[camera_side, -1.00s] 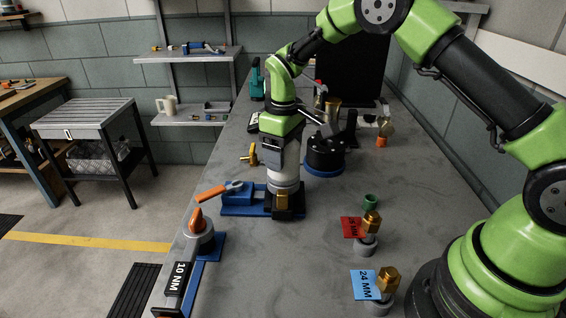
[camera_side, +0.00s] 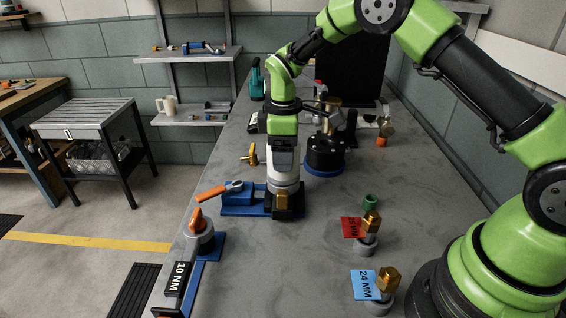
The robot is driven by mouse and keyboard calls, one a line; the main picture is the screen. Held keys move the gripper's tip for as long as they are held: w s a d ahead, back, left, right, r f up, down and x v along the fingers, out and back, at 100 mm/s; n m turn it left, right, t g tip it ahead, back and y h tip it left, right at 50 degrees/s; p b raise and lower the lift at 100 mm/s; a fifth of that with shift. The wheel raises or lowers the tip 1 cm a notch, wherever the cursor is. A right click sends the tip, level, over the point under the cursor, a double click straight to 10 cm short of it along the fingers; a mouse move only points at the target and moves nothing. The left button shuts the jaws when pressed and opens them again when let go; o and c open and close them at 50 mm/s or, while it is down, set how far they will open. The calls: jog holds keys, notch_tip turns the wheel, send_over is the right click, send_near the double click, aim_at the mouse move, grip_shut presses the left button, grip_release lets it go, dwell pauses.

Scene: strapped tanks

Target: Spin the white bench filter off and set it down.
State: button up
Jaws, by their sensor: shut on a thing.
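The white bench filter (camera_side: 285,181) stands upright on a blue base (camera_side: 235,211) near the middle of the bench. Its upper part is hidden by my gripper (camera_side: 284,165), which points straight down over it. My gripper is shut on the filter from above; the fingertips are hard to make out at this size. A brass fitting (camera_side: 283,203) sits just in front of the filter's foot.
An orange-handled lever (camera_side: 212,193) is left of the filter. A black round part (camera_side: 325,152) stands behind it to the right. Brass fittings with a red tag (camera_side: 352,227) and a blue 24 MM tag (camera_side: 365,285) stand front right. The bench between is clear.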

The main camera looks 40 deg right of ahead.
jog(key=n, duration=0.4)
jog(key=shift+a+r+n, duration=0.1)
jog(key=shift+a+n, duration=0.05)
jog(key=shift+n, duration=0.15)
jog(key=shift+n, duration=0.4)
jog(key=n, duration=0.4)
jog(key=shift+n, duration=0.3)
jog(key=shift+r, duration=0.15)
jog(key=shift+r, duration=2.15)
